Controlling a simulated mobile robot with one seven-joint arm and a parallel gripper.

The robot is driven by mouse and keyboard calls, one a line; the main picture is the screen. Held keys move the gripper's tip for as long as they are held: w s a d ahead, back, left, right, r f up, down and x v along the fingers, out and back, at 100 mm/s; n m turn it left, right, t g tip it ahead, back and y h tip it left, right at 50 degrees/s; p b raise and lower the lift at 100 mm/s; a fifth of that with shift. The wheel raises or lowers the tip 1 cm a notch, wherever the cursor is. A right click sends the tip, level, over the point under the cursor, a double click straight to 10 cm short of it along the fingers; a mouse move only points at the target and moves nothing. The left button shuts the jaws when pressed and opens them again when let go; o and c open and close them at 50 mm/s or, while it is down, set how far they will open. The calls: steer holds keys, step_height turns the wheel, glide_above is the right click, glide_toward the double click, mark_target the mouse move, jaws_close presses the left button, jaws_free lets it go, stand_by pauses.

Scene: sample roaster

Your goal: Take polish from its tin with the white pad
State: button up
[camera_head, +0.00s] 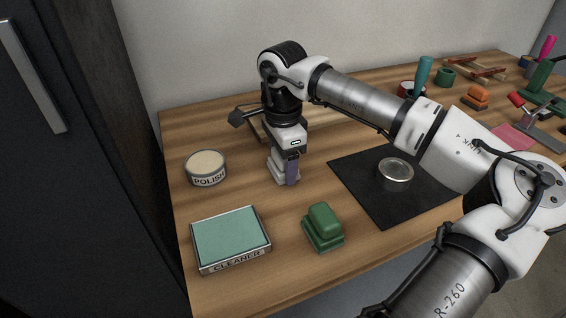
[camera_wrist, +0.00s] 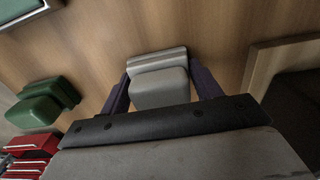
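The white pad (camera_wrist: 157,62) has a block handle on a wider base, and sits between the purple fingers of my gripper (camera_wrist: 160,88) in the wrist view. The fingers lie against both sides of the handle with no clear gap. In the head view the pad (camera_head: 277,172) is upright, at or just above the wood table, partly hidden by my gripper (camera_head: 285,167). The polish tin (camera_head: 206,179) is round, open and labelled POLISH, with a cream surface. It stands left of my gripper.
A cleaner tray (camera_head: 265,251) with a green surface lies at front left. A green pad (camera_head: 323,228) stands right of it. A black mat (camera_head: 360,196) holds a round metal tin (camera_head: 396,174). Tools crowd the back right. Bare table lies between my gripper and the polish tin.

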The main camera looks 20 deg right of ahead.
steer(key=c, duration=0.4)
steer(key=shift+r, duration=0.1)
step_height(320, 180, up, 20)
steer(key=p, duration=0.3)
